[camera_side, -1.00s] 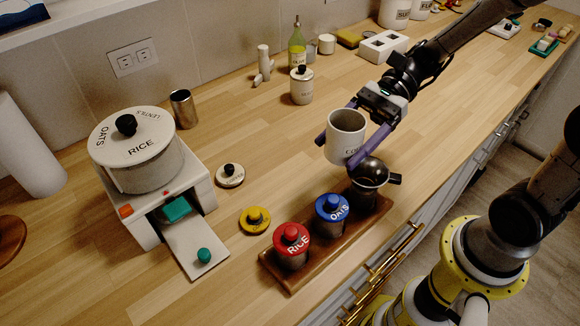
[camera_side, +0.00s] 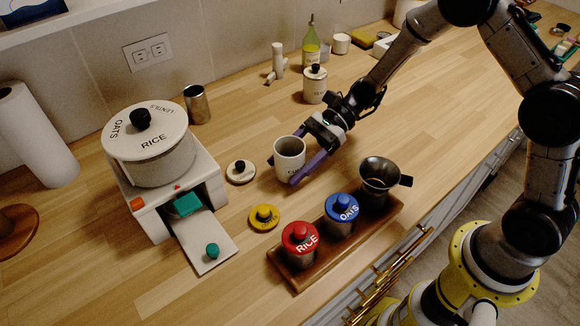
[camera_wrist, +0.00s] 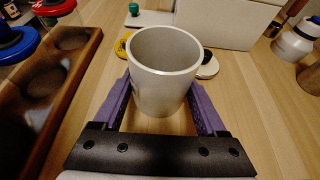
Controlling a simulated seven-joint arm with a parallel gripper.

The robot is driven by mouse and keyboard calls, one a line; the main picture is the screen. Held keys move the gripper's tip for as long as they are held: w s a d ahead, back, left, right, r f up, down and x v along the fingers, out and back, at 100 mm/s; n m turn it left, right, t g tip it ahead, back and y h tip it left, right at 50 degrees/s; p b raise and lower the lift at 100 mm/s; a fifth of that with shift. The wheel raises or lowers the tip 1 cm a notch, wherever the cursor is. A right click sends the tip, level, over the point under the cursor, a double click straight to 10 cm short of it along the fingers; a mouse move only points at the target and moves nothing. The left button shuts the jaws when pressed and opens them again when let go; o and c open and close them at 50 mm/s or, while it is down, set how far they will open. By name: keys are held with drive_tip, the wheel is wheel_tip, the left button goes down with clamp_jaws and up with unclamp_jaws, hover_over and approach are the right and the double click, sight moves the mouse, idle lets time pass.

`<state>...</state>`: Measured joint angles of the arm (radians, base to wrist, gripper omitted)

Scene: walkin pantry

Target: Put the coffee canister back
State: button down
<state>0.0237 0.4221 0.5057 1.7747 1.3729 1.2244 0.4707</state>
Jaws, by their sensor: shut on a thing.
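The coffee canister (camera_side: 289,162) is a pale, open-topped cylinder with dark lettering, partly covered by a finger. My gripper (camera_side: 293,170) is shut on its sides and holds it upright, at or just above the counter; I cannot tell if it touches. The canister (camera_wrist: 164,72) also shows between the purple fingers of my gripper (camera_wrist: 162,98) in the wrist view, and its visible inside looks empty. A white lid with a black knob (camera_side: 240,172) lies on the counter just left of the canister.
A wooden rack (camera_side: 298,281) in front holds a red-lidded RICE jar (camera_side: 300,240), a blue-lidded OATS jar (camera_side: 341,209) and a dark funnel (camera_side: 380,174). A yellow lid (camera_side: 264,218) lies nearby. A white scale-like device (camera_side: 207,250) bears a big pot (camera_side: 150,160). A lidded white canister (camera_side: 315,86) stands behind.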

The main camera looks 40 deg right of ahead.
drive_tip(key=shift+f, duration=0.65)
unclamp_jaws()
drive_tip(key=shift+f, duration=0.2)
drive_tip(key=shift+r, duration=0.1)
drive_tip(key=shift+d+r, duration=0.2)
drive_tip(key=shift+d, duration=0.05)
drive_tip(key=v, duration=1.1)
drive_tip(key=shift+d, duration=0.3)
